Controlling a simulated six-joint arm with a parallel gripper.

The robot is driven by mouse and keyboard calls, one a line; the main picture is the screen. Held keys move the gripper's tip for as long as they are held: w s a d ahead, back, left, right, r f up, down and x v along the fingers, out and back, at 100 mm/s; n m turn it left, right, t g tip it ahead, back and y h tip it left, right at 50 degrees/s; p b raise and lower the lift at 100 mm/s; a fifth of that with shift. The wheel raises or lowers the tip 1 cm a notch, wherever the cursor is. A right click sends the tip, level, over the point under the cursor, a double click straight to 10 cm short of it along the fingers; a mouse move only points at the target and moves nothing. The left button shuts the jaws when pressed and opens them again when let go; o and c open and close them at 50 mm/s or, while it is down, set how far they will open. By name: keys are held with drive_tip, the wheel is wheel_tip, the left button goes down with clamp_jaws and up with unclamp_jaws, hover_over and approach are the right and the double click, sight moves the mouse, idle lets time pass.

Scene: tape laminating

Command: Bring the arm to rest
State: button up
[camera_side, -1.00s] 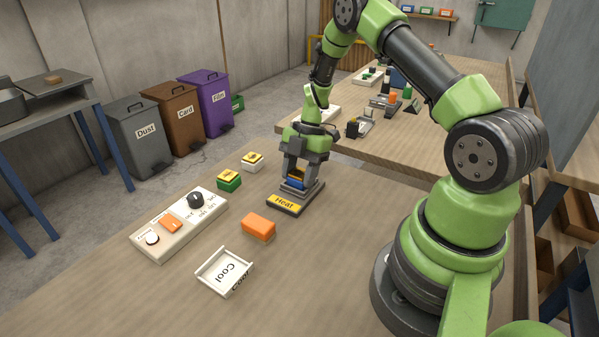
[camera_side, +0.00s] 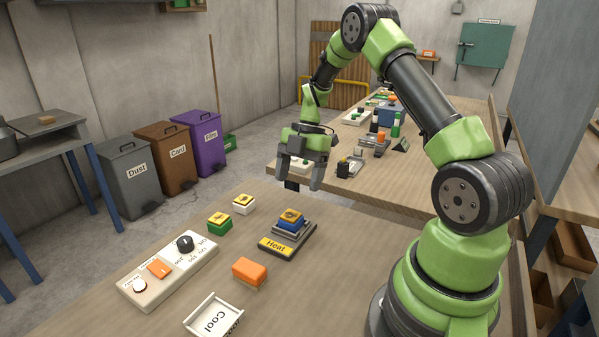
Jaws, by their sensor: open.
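My gripper (camera_side: 300,178) is open and empty. It hangs with its fingers down in the air above the far edge of the near table. Below it is the Heat pad (camera_side: 272,246), with a grey plate and a stacked blue and yellow block (camera_side: 290,221) on it. The gripper is clear of this stack. My arm is bent, reaching up from its base at the right and down to the gripper.
On the near table (camera_side: 330,285) are a control panel (camera_side: 168,270), a green-and-yellow block (camera_side: 219,223), a white-and-yellow block (camera_side: 243,204), an orange block (camera_side: 250,270) and the white Cool tray (camera_side: 213,318). A second table with several objects stands behind. Bins line the left wall.

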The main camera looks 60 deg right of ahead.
drive_tip(key=s+a+r+m+t+h, duration=0.1)
drive_tip(key=s+a+r+m, duration=0.1)
drive_tip(key=a+r+m, duration=0.45)
drive_tip(key=s+a+r+m+t+h, duration=0.2)
drive_tip(key=a+r+m, duration=0.1)
drive_tip(key=r, duration=0.6)
drive_tip(key=s+a+r+m+t, duration=0.4)
drive_tip(key=s+a+m, duration=0.3)
drive_tip(key=s+m, duration=0.5)
drive_tip(key=shift+a+r, duration=0.3)
drive_tip(key=shift+a, duration=0.1)
